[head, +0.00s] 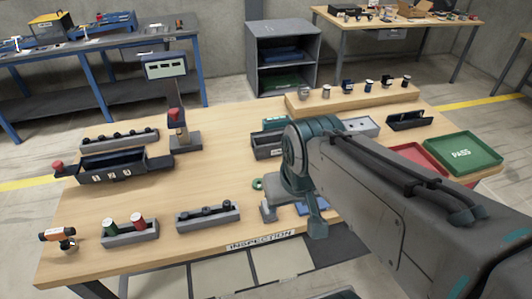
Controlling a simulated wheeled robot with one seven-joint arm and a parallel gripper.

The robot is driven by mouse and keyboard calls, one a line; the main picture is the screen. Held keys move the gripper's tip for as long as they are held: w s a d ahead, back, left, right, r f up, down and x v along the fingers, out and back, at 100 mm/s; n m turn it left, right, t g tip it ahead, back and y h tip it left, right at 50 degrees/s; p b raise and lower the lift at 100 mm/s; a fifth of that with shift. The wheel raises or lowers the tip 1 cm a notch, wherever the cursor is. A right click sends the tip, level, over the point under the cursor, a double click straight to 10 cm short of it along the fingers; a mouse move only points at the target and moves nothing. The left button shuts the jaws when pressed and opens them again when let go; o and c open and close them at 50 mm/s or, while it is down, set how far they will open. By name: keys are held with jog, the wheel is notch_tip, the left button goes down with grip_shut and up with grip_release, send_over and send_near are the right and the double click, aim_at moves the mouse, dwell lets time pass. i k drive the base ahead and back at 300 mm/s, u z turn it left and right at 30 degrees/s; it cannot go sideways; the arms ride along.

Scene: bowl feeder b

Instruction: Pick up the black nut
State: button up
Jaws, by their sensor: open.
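I cannot single out the black nut for certain. Small dark round parts (208,209) sit in a grey rack at the front middle of the table. Similar dark parts (118,135) sit in a longer grey rack at the back left. My gripper (317,222) is at the end of my arm, low over the front of the table, to the right of the front rack. It looks open, with nothing seen between its jaws, though my arm hides part of it.
A grey holder (130,238) with green and red cylinders stands front left. A dark bin (112,166) and a display stand (178,110) are behind. A green PASS tray (462,154) and a red tray (415,156) lie right. Bare table (215,180) lies left of my arm.

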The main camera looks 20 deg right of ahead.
aim_at(205, 211)
jog(key=z, duration=3.3)
jog(key=k, duration=1.05)
jog(key=u, duration=1.65)
